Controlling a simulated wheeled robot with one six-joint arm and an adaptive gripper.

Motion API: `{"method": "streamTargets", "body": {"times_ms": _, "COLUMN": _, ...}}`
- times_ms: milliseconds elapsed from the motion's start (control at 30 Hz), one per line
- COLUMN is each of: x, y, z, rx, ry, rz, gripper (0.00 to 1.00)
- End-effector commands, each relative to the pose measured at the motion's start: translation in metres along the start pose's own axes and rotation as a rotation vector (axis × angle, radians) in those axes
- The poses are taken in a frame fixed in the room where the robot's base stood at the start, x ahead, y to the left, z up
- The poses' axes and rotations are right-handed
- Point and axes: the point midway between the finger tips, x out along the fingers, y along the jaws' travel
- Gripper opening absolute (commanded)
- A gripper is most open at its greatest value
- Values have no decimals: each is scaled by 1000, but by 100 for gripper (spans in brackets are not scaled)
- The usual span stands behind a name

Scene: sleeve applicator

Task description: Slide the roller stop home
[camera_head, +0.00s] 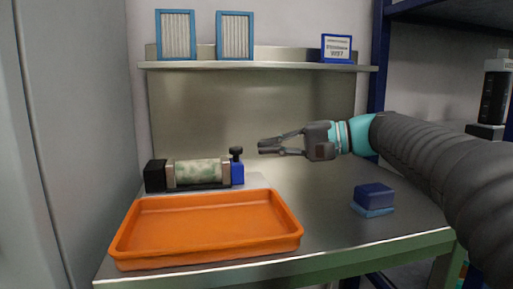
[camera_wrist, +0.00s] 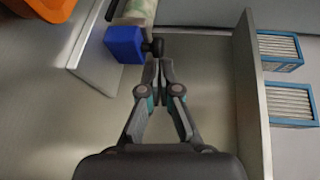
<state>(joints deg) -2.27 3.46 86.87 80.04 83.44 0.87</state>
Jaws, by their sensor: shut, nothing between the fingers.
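The roller (camera_head: 200,173) lies on a pale plate on the bench, with a mottled green and cream sleeve and a black block (camera_head: 155,176) at its left end. The roller stop is the blue block (camera_head: 238,173) with a black knob (camera_head: 236,152) at the right end; I cannot tell if any gap is left. My gripper (camera_head: 262,147) is shut and empty, just right of the knob at about its height. In the wrist view, the fingertips (camera_wrist: 158,65) point at the knob (camera_wrist: 155,46), beside the blue block (camera_wrist: 124,45); contact is unclear.
An orange tray (camera_head: 207,261) fills the bench front left. A blue block-like item (camera_head: 374,195) sits on the right, under my arm. A shelf (camera_head: 260,66) behind holds two blue-framed panels (camera_head: 176,35) and a small blue sign (camera_head: 337,47). The middle bench is clear.

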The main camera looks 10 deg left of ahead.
Motion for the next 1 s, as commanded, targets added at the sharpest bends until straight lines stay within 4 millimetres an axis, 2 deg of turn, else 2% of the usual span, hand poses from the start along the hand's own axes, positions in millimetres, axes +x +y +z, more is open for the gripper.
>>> {"method": "streamTargets", "body": {"times_ms": 100, "x": -27, "y": 0, "z": -1, "rx": -1, "ry": 6, "rz": 0, "gripper": 0}}
{"method": "streamTargets", "body": {"times_ms": 300, "x": -66, "y": 0, "z": -1, "rx": -1, "ry": 4, "rz": 0, "gripper": 0}}
{"method": "streamTargets", "body": {"times_ms": 500, "x": -92, "y": 0, "z": -1, "rx": 0, "ry": 1, "rz": 0, "gripper": 0}}
{"method": "streamTargets", "body": {"times_ms": 700, "x": -100, "y": 0, "z": 0, "rx": -1, "ry": -2, "rz": 0, "gripper": 0}}
{"method": "streamTargets", "body": {"times_ms": 1000, "x": -100, "y": 0, "z": 0, "rx": -1, "ry": -2, "rz": 0, "gripper": 0}}
